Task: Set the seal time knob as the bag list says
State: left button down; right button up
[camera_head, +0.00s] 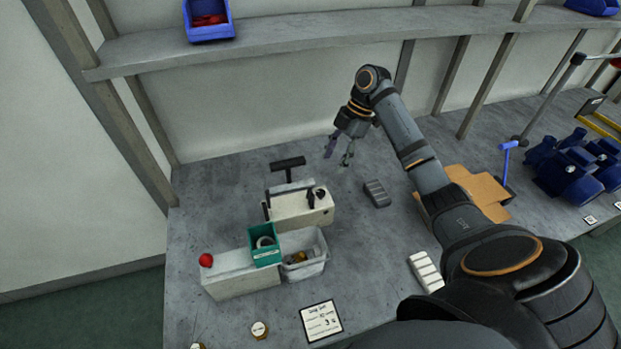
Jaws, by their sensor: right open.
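A white boxy sealer (290,212) with a black T-handle (288,163) stands on the bench left of centre. A small dark knob (320,193) seems to be at its right end; its setting is too small to read. The bag list (321,320) is a white card with a dark border lying flat at the front. It has handwritten lines, mostly too small to read. My right gripper (338,156) is open and empty, pointing down behind and to the right of the sealer, apart from it. My left gripper is not in view.
A green bin (265,257) and a clear bin (308,270) stand in front of the sealer, beside a white box (240,284) with a red knob (206,260). A grey ribbed block (377,193) and cardboard (480,184) lie right. Blue pumps (570,175) stand far right. A shelf (290,36) runs above.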

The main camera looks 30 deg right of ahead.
aim_at(321, 192)
jog(key=x, duration=0.2)
jog(key=p+x, duration=0.1)
jog(key=x, duration=0.2)
jog(key=s+p+x, duration=0.1)
jog(key=x, duration=0.1)
jog(key=shift+a+f, duration=0.25)
jog(key=shift+x, duration=1.25)
jog(key=shift+s+d, duration=0.1)
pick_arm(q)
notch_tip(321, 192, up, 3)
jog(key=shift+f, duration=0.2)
pick_arm(e)
jog(key=shift+f, duration=0.1)
